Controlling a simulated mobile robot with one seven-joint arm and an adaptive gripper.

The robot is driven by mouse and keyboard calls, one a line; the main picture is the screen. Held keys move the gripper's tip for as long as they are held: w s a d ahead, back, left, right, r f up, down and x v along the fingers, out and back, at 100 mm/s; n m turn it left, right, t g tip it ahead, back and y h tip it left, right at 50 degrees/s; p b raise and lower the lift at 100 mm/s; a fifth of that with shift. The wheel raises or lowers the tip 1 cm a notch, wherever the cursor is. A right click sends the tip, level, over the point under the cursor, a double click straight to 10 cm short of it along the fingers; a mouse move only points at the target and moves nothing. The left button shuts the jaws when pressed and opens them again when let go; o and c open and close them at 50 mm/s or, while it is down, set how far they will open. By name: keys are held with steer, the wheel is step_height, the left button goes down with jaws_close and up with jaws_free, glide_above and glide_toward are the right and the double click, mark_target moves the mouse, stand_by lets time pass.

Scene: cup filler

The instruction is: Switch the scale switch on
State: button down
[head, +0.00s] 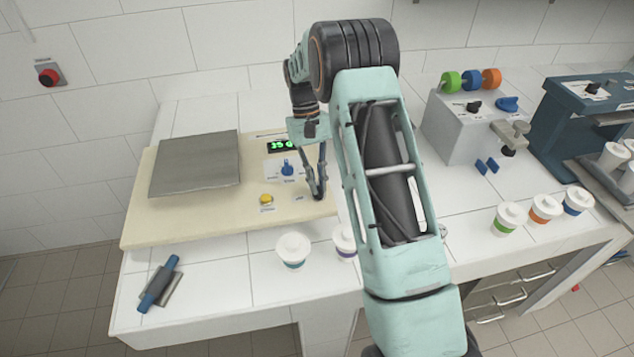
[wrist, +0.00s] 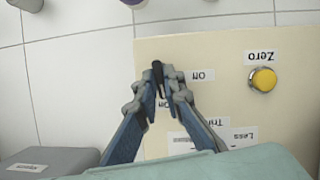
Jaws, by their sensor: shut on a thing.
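The scale (head: 150,225) is a cream board with a grey weighing plate (head: 195,165) at its left. Its display (head: 283,145) is lit green, partly covered by my arm. My gripper (head: 318,194) is at the scale's right front corner, pointing down. In the wrist view my gripper (wrist: 163,88) is closed around the black lever of the scale switch (wrist: 157,70). The upside-down labels "Off" and "On" lie beside it, the "On" one partly covered by a finger. I cannot tell which way the lever is set.
A yellow Zero button (head: 267,199) and a blue knob (head: 287,168) are on the scale near my gripper. Lidded white cups (head: 293,250) stand just in front. A grey dispenser box (head: 470,125) and a dark blue machine (head: 590,120) stand to the right.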

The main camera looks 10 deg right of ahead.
steer(key=shift+m+y, duration=0.4)
steer(key=shift+m, duration=0.4)
steer(key=c, duration=2)
jaws_free()
steer(key=shift+c, duration=0.2)
steer(key=v, duration=1.2)
steer(key=shift+r, duration=0.15)
